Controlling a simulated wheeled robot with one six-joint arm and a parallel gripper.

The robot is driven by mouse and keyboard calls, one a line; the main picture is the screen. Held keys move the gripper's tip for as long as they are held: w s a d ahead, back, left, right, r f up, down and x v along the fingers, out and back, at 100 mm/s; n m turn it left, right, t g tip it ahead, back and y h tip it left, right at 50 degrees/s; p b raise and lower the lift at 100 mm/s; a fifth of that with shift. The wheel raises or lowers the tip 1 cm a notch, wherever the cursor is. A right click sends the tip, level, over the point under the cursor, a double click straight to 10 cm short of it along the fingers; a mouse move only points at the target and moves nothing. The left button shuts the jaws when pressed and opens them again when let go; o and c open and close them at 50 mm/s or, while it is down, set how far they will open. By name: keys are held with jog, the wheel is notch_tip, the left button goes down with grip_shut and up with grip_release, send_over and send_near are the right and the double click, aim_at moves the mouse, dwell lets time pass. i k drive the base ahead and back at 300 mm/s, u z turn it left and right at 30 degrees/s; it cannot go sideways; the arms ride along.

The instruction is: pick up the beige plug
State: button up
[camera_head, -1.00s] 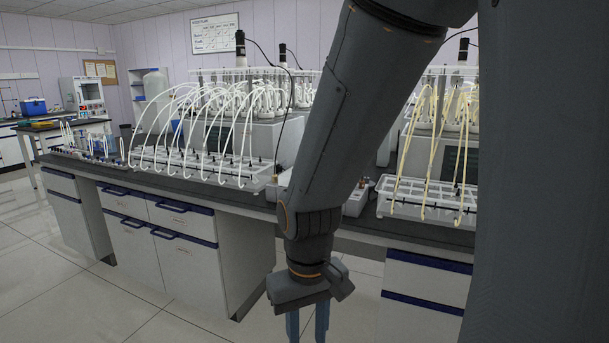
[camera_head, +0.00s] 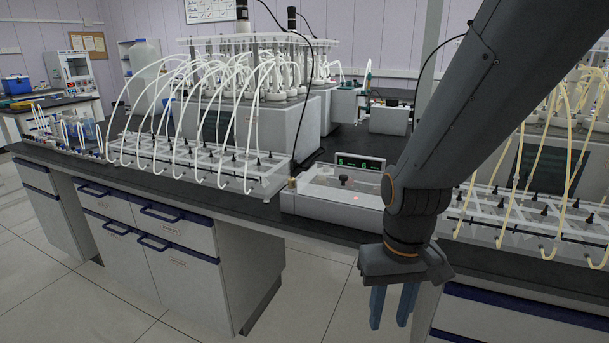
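I cannot make out the beige plug for certain. A small tan-brown piece (camera_head: 292,184) stands at the left end of the white bench device (camera_head: 335,204), where a black cable (camera_head: 310,100) comes down; it is too small to identify. My gripper (camera_head: 391,306) hangs down in front of the bench edge, right of and below the device. Its two blue fingers are apart with nothing between them. My arm hides part of the bench behind it.
A rack with white looped tubes (camera_head: 190,166) stands on the bench to the left. A rack with yellowish tubes (camera_head: 545,225) is at the right. White cabinets with blue handles (camera_head: 180,235) are below the dark bench top (camera_head: 340,232). Floor is clear at lower left.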

aim_at(291, 181)
jog(key=u, duration=0.15)
jog(key=i, duration=0.65)
jog(key=u, duration=0.7)
jog(key=i, duration=0.6)
jog(key=u, duration=0.45)
